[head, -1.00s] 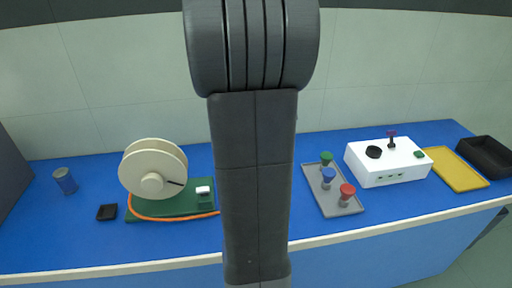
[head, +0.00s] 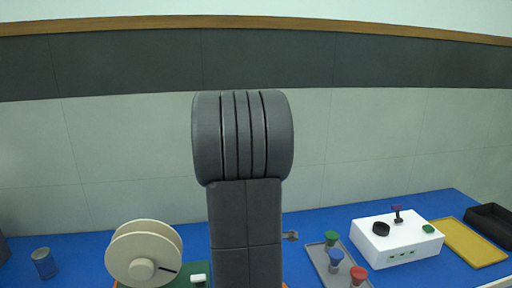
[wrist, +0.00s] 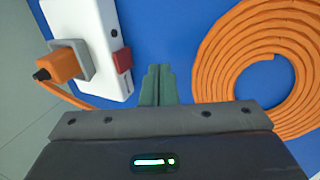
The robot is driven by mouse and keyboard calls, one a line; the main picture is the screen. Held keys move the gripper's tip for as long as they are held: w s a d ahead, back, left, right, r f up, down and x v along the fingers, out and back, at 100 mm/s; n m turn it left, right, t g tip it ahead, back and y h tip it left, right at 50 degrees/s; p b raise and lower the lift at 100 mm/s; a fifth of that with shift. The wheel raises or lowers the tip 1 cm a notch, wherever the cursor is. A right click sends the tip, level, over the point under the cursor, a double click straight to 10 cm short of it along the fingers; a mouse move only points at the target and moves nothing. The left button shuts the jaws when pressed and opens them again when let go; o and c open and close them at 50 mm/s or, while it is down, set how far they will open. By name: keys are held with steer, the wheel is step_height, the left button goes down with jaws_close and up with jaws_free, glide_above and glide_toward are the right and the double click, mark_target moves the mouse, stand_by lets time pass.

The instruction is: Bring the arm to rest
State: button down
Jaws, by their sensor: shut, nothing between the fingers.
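My arm (head: 245,225) stands upright in the middle of the head view and hides part of the bench behind it. My gripper does not show clearly there. In the wrist view my gripper (wrist: 158,84) has its two greenish fingers together, with nothing between them. They appear over the blue bench top (wrist: 165,30), between a white box (wrist: 95,35) and an orange coil (wrist: 265,65). Height above the bench cannot be told.
The white box has an orange plug (wrist: 62,64) and a red part (wrist: 122,60). Right are a grey tray (head: 318,262) with coloured knobs, a white instrument (head: 385,252), a yellow tray (head: 475,245) and a black tray (head: 490,220).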

steer(key=shift+s+d+f+t, duration=0.1)
steer(key=shift+s+f+t, duration=0.2)
steer(key=shift+f, duration=0.2)
steer(key=shift+r, duration=0.45)
steer(key=shift+s+r, duration=0.25)
steer(key=shift+r, duration=0.15)
